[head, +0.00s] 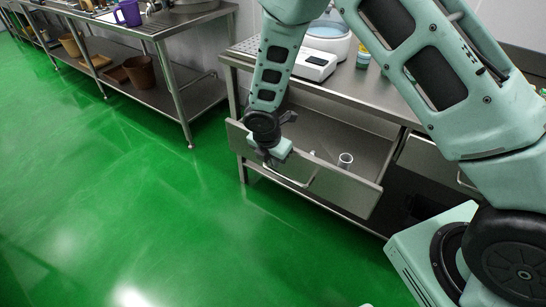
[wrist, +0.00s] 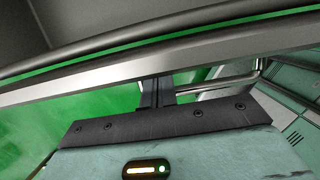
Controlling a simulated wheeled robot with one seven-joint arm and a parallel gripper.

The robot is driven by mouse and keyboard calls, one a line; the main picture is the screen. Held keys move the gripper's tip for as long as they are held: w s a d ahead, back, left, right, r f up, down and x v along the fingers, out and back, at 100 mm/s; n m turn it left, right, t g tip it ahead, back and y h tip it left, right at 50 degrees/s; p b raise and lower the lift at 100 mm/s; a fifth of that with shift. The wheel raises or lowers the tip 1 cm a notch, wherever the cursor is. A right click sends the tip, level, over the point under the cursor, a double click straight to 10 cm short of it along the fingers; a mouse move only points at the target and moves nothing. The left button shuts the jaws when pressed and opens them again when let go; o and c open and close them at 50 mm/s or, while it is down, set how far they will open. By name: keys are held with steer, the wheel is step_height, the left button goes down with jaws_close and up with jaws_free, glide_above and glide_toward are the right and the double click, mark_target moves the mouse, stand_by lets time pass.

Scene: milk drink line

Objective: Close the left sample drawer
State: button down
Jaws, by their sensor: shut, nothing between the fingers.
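The left sample drawer stands pulled out from the steel bench, and its front panel (head: 345,189) faces the aisle. A bar handle (head: 291,180) is on that panel, and it also shows in the wrist view (wrist: 222,82). A small white cup (head: 345,160) stands inside the drawer. My gripper (wrist: 157,84) is shut and empty at the outer side of the front panel, left of the handle in the wrist view. Its fingers point at the panel; I cannot tell whether they touch it. In the head view its fingertips are mostly hidden.
The right drawer (head: 430,157) looks shut. A white scale (head: 315,65) and a round blue-and-white device (head: 328,40) stand on the bench top. The green floor in front is clear.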

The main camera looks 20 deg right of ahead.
steer(key=w+d+p, duration=0.2)
steer(key=w+d, duration=0.3)
steer(key=d, duration=0.1)
steer(key=w+d+p, duration=0.2)
steer(key=w+d, duration=0.2)
steer(key=d, duration=0.3)
steer(key=w+d+p, duration=0.2)
steer(key=w+d, duration=0.3)
steer(key=d, duration=0.2)
steer(key=shift+w+d, duration=0.15)
steer(key=shift+w, duration=0.2)
steer(key=shift+w+d+r, duration=0.1)
steer(key=shift+w+d, duration=0.45)
steer(key=shift+d, duration=0.1)
